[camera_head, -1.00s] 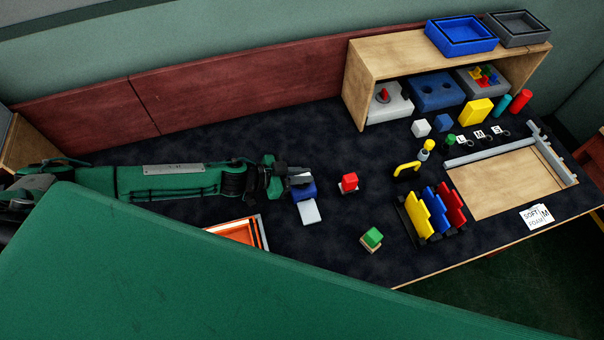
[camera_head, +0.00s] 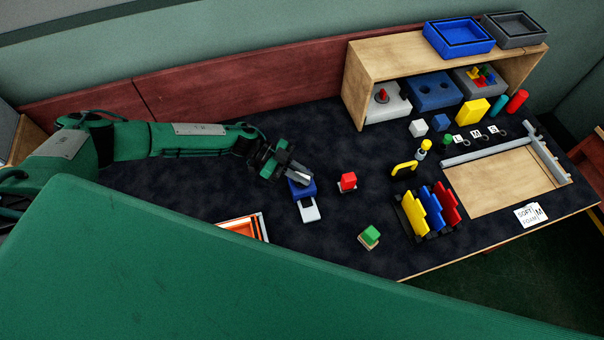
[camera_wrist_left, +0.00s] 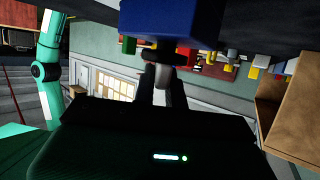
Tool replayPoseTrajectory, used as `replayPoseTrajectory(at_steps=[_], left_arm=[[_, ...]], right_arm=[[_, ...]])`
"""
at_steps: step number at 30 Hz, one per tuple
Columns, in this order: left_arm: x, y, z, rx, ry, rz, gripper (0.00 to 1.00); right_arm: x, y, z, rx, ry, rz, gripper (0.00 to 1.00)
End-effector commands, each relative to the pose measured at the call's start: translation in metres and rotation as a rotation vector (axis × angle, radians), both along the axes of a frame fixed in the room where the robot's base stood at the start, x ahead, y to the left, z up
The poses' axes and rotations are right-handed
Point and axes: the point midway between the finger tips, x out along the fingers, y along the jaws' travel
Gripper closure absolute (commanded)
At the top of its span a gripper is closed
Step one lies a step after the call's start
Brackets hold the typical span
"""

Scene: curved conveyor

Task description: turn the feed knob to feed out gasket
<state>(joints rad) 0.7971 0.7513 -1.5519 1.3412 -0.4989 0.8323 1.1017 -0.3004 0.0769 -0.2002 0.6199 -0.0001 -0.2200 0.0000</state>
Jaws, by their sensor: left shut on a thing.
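A small blue block-like unit (camera_head: 301,190) stands on the dark table, with a pale grey piece (camera_head: 310,211) extending toward the front. I take this unit for the gasket feeder. My left gripper (camera_head: 291,172) is at the back edge of the blue unit. In the left wrist view the blue body (camera_wrist_left: 172,20) fills the top, and a short grey knob (camera_wrist_left: 163,76) sticks out of it between my left fingers (camera_wrist_left: 162,92). The fingers are shut on this knob. The gasket itself cannot be clearly made out. My right gripper is not in view.
An orange tray (camera_head: 262,228) lies to the front left. A wooden shelf (camera_head: 352,88) stands at the back. The table behind the unit is clear.

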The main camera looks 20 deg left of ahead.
Motion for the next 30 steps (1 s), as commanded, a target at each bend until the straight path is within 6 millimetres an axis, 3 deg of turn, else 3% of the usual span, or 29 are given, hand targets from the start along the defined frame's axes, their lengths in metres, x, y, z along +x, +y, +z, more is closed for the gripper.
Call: replayPoseTrajectory(at_steps=[24,30], left_arm=[[0.001,-0.001,-0.004,-0.002,-0.001,-0.722,1.00],[0.001,-0.001,-0.003,-0.002,-0.001,-0.823,1.00]], right_arm=[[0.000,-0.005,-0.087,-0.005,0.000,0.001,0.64],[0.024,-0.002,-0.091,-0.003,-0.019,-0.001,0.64]])
